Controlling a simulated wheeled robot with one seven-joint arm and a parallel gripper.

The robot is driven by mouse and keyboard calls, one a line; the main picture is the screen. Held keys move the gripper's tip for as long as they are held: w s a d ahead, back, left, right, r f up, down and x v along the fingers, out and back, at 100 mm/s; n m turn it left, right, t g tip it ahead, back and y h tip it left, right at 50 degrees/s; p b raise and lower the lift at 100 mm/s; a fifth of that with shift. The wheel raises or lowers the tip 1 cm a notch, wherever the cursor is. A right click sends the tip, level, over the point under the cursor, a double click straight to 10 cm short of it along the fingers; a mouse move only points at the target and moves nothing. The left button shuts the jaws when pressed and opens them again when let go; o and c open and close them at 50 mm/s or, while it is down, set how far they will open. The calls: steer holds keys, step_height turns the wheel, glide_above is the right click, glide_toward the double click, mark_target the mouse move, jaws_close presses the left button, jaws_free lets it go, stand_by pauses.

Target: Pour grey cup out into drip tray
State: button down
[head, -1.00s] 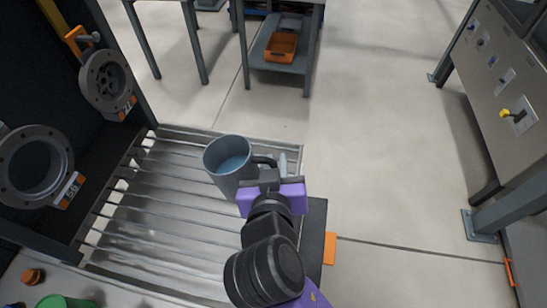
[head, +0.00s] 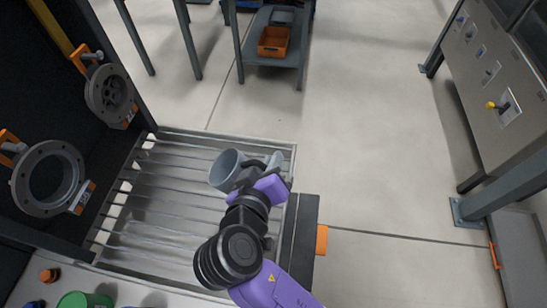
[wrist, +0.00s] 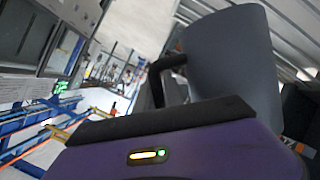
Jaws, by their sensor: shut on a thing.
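The grey cup (head: 228,170) is held above the slatted metal drip tray (head: 160,215), tilted with its mouth toward the left in the head view. My gripper (head: 262,178) is shut on the cup's handle side, at the right of the cup. In the wrist view the cup (wrist: 232,60) fills the upper right, and its dark handle (wrist: 165,72) runs down behind the purple gripper body. The inside of the cup is only partly visible in the head view, and I cannot make out liquid in it or a falling stream.
Two round flanged ports (head: 48,180) stand in the dark frame at the left. A green lid (head: 85,300) and an orange cap (head: 48,275) are at the bottom left. A control panel (head: 490,85) stands at the right. A shelf with an orange bin (head: 275,42) is at the back.

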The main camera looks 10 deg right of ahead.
mark_target(247, 162)
steer(key=shift+w+a+r+n+h+p, duration=0.1)
steer(key=shift+a+r+n+h+p, duration=0.25)
steer(key=shift+r+n+h+p, duration=0.45)
steer(key=a+n+h+p, duration=0.1)
steer(key=p, duration=0.1)
steer(key=w+a+r+n+h+p, duration=0.1)
steer(key=n+p, duration=0.1)
steer(key=shift+a, duration=0.4)
steer(key=shift+w+a+r+n+h+p, duration=0.2)
steer(key=shift+a+r+n, duration=0.1)
steer(key=shift+a, duration=0.15)
steer(key=shift+w+a+r+n+h+p, duration=0.2)
steer(key=shift+a+n, duration=0.1)
steer(key=shift+a, duration=0.1)
steer(key=shift+w+a+r+n+h, duration=0.2)
steer(key=shift+a+r+n+h, duration=0.1)
steer(key=shift+a+r+n, duration=0.3)
steer(key=shift+w+a+r+n+h, duration=0.15)
steer(key=shift+a+r+n+h, duration=0.2)
steer(key=shift+a, duration=0.3)
steer(key=shift+f, duration=0.1)
stand_by(4.0)
